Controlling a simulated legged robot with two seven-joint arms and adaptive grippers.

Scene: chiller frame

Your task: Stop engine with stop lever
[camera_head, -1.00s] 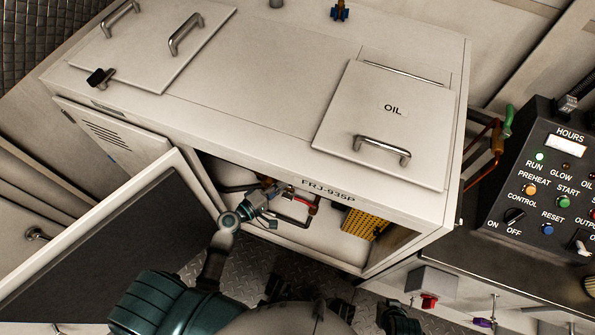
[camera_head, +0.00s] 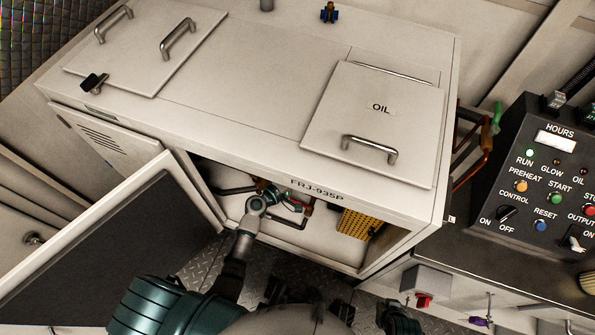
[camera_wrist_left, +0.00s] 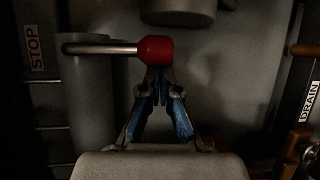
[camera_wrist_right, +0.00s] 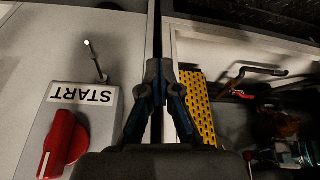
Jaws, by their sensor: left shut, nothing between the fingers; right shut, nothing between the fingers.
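The stop lever is a metal rod (camera_wrist_left: 100,48) with a red knob (camera_wrist_left: 155,50). It lies level in the left wrist view, right of the STOP label (camera_wrist_left: 36,52). My left gripper (camera_wrist_left: 158,76) is shut and empty, with its tips at the knob's lower edge. I cannot tell whether they touch. In the head view my left gripper (camera_head: 286,199) reaches through the open front of the white engine housing (camera_head: 250,100), near a small red part (camera_head: 294,208). My right gripper (camera_wrist_right: 162,75) is shut and empty, outside the housing near the START box (camera_wrist_right: 84,112).
The open door (camera_head: 100,235) stands left of my left arm. The control panel (camera_head: 540,190) at right has its RUN light (camera_head: 530,153) lit. A yellow perforated guard (camera_head: 355,223) is inside the opening. A DRAIN label (camera_wrist_left: 309,100) is right of the lever.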

